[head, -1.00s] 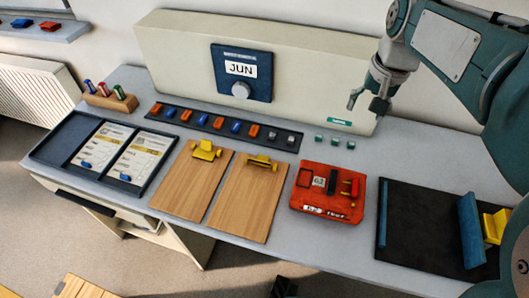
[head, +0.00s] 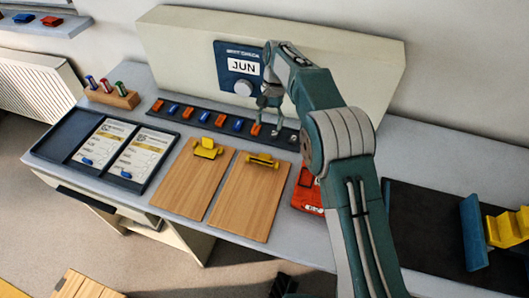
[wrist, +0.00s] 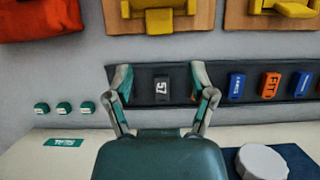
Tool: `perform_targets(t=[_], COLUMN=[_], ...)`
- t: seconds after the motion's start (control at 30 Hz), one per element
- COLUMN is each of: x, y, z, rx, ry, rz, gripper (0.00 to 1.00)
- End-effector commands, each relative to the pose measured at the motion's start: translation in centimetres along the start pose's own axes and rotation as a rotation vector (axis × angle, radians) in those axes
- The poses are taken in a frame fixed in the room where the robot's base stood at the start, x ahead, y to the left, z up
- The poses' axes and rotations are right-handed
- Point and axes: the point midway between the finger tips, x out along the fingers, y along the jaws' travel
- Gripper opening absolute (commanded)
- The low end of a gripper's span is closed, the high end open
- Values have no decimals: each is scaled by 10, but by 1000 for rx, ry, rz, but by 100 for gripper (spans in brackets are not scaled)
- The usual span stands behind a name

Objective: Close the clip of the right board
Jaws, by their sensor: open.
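The right board (head: 245,205) is a wooden clipboard on the grey table, with a yellow clip (head: 263,160) at its far edge. In the wrist view that clip (wrist: 158,20) is at the top, cut by the frame edge. I cannot tell for sure whether it is open or shut. My gripper (head: 267,127) is open and empty above the right part of the dark rack, beyond the right board and apart from the clip.
The left board (head: 190,185) lies beside it with its own yellow clip (head: 206,148). The dark rack (head: 203,115) holds several coloured blocks. A red device (head: 305,195) sits right of the boards, partly hidden by my arm.

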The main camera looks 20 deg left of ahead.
Motion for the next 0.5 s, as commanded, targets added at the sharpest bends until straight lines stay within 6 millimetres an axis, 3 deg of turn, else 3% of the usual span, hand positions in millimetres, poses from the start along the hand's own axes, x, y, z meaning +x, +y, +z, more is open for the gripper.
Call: perform_targets(t=[0.17,0.5], x=[21,82], y=[0,0], z=[1,1], rx=[0,0], ry=[-3,-3], rz=[2,1], gripper=[71,71])
